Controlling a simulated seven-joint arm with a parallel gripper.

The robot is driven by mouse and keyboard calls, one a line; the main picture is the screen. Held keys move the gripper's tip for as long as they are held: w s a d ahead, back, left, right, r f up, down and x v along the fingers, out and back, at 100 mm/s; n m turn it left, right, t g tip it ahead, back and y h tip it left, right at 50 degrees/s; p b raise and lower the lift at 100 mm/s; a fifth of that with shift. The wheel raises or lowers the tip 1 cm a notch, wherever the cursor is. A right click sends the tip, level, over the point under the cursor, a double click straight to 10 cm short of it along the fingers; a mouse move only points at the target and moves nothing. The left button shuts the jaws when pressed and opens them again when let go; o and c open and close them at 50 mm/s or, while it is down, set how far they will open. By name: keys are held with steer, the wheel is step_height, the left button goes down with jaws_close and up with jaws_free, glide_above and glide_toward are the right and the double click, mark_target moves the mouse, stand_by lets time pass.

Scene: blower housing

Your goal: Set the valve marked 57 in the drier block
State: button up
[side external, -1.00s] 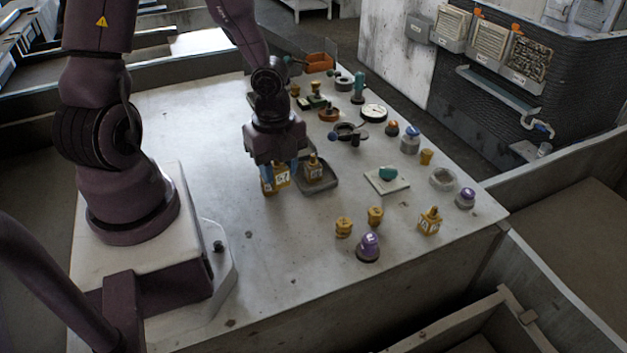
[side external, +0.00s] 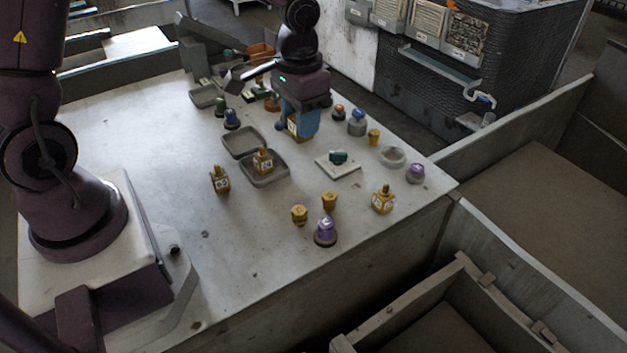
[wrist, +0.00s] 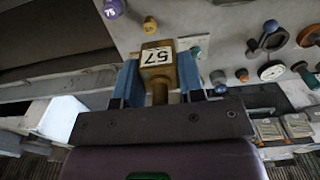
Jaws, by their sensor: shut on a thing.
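My gripper (side external: 298,128) is shut on a brass valve (wrist: 157,56), held between its blue fingers. In the wrist view the valve's white label reads 57, upside down. In the side view the gripper holds it over the right middle of the table, mostly hiding it; I cannot tell its height there. A similar brass valve (side external: 263,162) stands in a grey tray (side external: 268,183). Another brass valve (side external: 219,180) stands left of that tray, and one (side external: 383,200) stands near the right edge. I cannot tell which thing is the drier block.
A pale plate with a green knob (side external: 338,157) lies right of the tray. An empty tray (side external: 240,142), a blue-topped knob (side external: 232,119), small brass caps (side external: 299,214) and purple knobs (side external: 325,231) stand around. The front left of the table (side external: 150,160) is clear.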

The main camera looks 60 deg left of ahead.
steer(key=s+a+f+n, duration=0.1)
steer(key=s+f, duration=0.3)
steer(key=s+a+f+n, duration=0.2)
steer(key=s+f, duration=0.2)
steer(key=s+a+f+n, duration=0.1)
steer(key=s+a+f, duration=0.1)
steer(key=s+f, duration=0.2)
steer(key=shift+s+a+f+n, duration=0.2)
steer(key=shift+f+n, duration=0.1)
steer(key=shift+f, duration=0.1)
steer(key=shift+w+f, duration=0.1)
steer(key=shift+f, duration=2.2)
steer(key=shift+f, duration=0.1)
steer(key=o, duration=1.1)
